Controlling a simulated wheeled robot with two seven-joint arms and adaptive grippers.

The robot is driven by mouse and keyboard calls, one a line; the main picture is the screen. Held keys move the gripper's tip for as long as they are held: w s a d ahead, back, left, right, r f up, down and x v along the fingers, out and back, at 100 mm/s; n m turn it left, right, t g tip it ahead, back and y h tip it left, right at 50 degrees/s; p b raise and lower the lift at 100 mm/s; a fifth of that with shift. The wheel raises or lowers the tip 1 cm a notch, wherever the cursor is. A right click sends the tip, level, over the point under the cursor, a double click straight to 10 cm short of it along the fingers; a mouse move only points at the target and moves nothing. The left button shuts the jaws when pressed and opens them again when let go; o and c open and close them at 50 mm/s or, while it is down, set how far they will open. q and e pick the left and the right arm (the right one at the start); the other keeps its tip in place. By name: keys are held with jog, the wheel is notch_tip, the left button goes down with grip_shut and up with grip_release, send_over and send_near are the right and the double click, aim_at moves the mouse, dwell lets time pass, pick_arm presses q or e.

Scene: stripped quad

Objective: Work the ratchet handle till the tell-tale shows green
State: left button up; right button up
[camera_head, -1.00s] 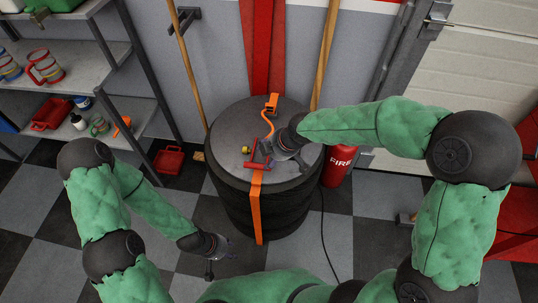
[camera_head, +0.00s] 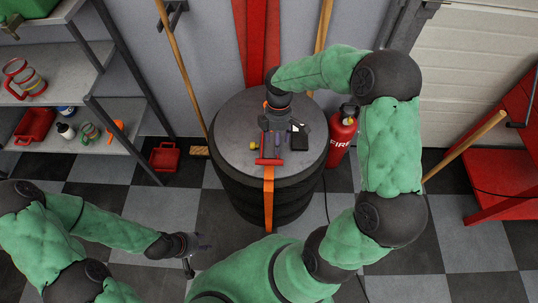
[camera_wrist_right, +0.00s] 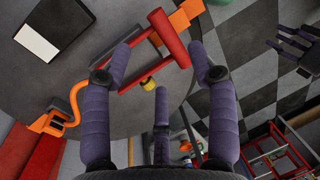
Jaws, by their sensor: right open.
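The red ratchet handle (camera_head: 268,161) is at the front of the round dark top of the tyre stack (camera_head: 228,128), on an orange strap (camera_head: 268,200). In the right wrist view its red grip (camera_wrist_right: 168,38) is between the fingertips of my right gripper (camera_wrist_right: 158,55). That gripper is open; contact with the handle cannot be told. In the head view my right gripper (camera_head: 277,122) is over the stack, behind the handle. A black box (camera_head: 299,139) with a white face (camera_wrist_right: 36,43) lies beside it; I see no green on it. My left gripper (camera_head: 192,252) is open, empty and low at left.
A small yellow knob (camera_head: 254,146) is beside the ratchet. A red fire extinguisher (camera_head: 342,132) stands right of the stack. Wooden poles lean behind it. Shelves (camera_head: 65,70) are at left and a red bench (camera_head: 500,170) at right. Checkered floor is clear at front left.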

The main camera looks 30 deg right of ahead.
jog(key=f+b, duration=0.1)
jog(key=f, duration=0.2)
jog(key=s+f+b, duration=0.1)
jog(key=f, duration=0.1)
jog(key=a+f+b, duration=0.1)
jog(key=f, duration=0.2)
jog(key=shift+s+f, duration=0.2)
jog(key=shift+f, duration=0.15)
grip_shut()
